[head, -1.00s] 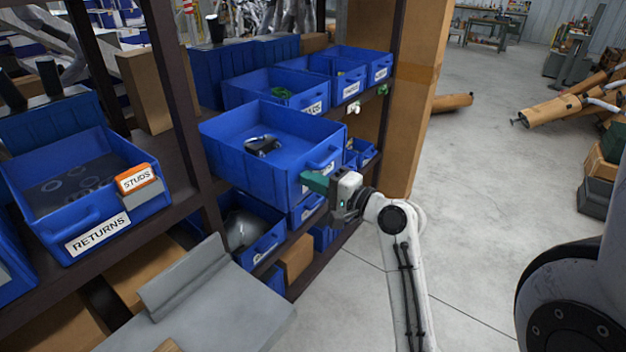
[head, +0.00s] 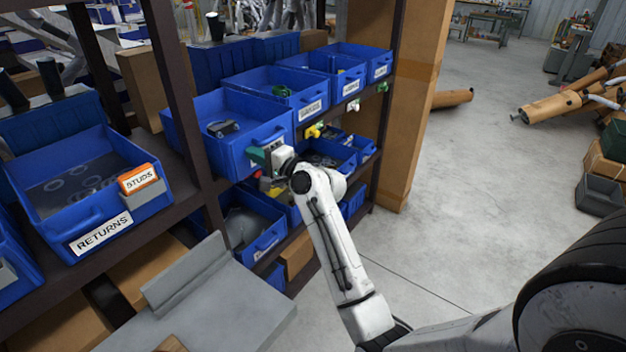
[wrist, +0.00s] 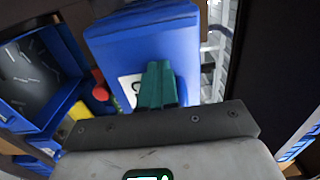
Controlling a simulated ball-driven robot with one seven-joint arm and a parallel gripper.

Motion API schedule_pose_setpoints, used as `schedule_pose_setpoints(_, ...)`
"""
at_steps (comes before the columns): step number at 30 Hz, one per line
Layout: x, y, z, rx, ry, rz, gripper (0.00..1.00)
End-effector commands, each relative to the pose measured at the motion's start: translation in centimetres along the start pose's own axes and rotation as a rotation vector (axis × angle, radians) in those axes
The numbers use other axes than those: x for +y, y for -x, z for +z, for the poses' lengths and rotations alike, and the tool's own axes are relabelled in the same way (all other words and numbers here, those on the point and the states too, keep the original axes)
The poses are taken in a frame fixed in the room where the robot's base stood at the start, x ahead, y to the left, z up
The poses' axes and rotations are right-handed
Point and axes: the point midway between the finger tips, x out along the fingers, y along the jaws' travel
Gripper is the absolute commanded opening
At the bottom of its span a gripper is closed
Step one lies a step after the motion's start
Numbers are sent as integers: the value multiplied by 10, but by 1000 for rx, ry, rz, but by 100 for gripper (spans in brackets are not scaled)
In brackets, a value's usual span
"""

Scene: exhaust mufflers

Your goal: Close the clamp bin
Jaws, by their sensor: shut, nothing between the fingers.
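The clamp bin (head: 229,154) is an open blue bin in the upper shelf row, with a dark metal clamp (head: 222,128) lying inside. Its front still stands somewhat forward of the neighbouring bins. My gripper (head: 257,156) is at the right part of its front face, teal fingers shut with nothing between them. The fingertips look to be against or very near the front; exact contact cannot be told. In the wrist view the shut fingers (wrist: 157,84) point at the blue front (wrist: 145,50) and cover part of its white label (wrist: 130,88).
More blue bins (head: 285,92) stand in line to the right. Lower bins (head: 250,225) sit underneath, close below my gripper. A returns bin (head: 100,228) is at left, a dark shelf post (head: 180,80) beside the clamp bin.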

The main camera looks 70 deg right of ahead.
Motion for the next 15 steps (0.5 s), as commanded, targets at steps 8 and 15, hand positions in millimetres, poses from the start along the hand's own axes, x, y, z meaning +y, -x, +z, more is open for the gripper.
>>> schedule_pose_setpoints(8,1,-52,0,0,-1,-1,0)
schedule_pose_setpoints(15,1,-72,-1,0,-1,0,0)
